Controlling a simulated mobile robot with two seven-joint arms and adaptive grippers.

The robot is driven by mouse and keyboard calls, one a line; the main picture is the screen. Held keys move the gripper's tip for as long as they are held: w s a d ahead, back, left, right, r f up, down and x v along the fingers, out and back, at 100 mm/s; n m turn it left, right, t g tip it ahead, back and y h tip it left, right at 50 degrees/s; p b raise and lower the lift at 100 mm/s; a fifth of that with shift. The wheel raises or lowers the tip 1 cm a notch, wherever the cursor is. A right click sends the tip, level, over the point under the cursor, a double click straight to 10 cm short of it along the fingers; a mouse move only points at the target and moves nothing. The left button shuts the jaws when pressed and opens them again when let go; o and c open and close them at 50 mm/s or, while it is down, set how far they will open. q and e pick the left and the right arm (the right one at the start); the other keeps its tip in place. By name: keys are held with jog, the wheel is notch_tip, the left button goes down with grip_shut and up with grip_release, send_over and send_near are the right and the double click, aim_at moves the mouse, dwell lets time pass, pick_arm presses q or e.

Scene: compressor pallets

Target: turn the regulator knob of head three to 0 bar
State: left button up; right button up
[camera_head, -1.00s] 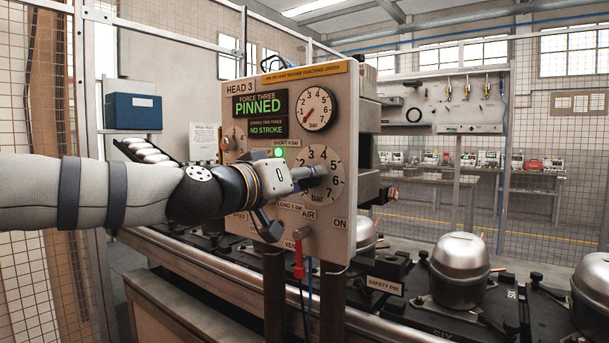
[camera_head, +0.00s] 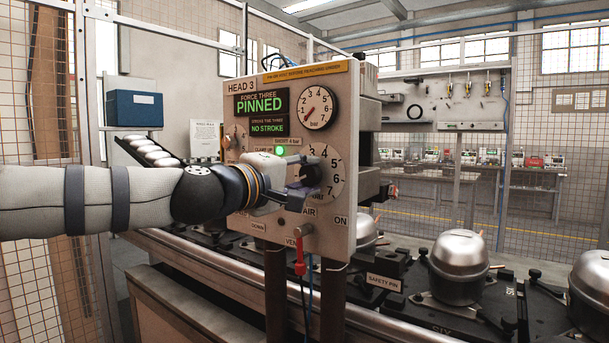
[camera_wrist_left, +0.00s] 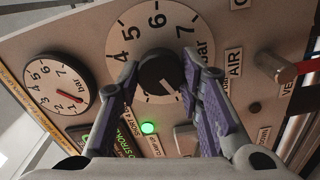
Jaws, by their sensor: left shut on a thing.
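The head three panel (camera_head: 240,218) faces me, with a lit PINNED display (camera_head: 261,104). Its large regulator dial (camera_head: 335,186) carries a dark knob (camera_head: 311,179), which also shows in the left wrist view (camera_wrist_left: 157,74). My left gripper (camera_head: 306,175) is at the knob, one finger on either side, shut on it. In the left wrist view a white mark on the knob points to the lower right; the number there is hard to read. A round gauge (camera_head: 317,107) above has a red needle pointing lower left, near the low end of its scale.
A green lamp (camera_head: 279,151) glows beside the dial. A red-handled valve (camera_head: 300,268) hangs below the panel. Metal compressors (camera_head: 458,268) stand on the line at the right. A mesh fence and a workbench are behind.

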pick_arm(q)
jog(key=n, duration=0.4)
jog(key=shift+f+n, duration=0.15)
jog(key=shift+n, duration=0.55)
jog(key=o, duration=1.2)
jog(key=shift+c, duration=0.2)
jog(key=v, duration=1.2)
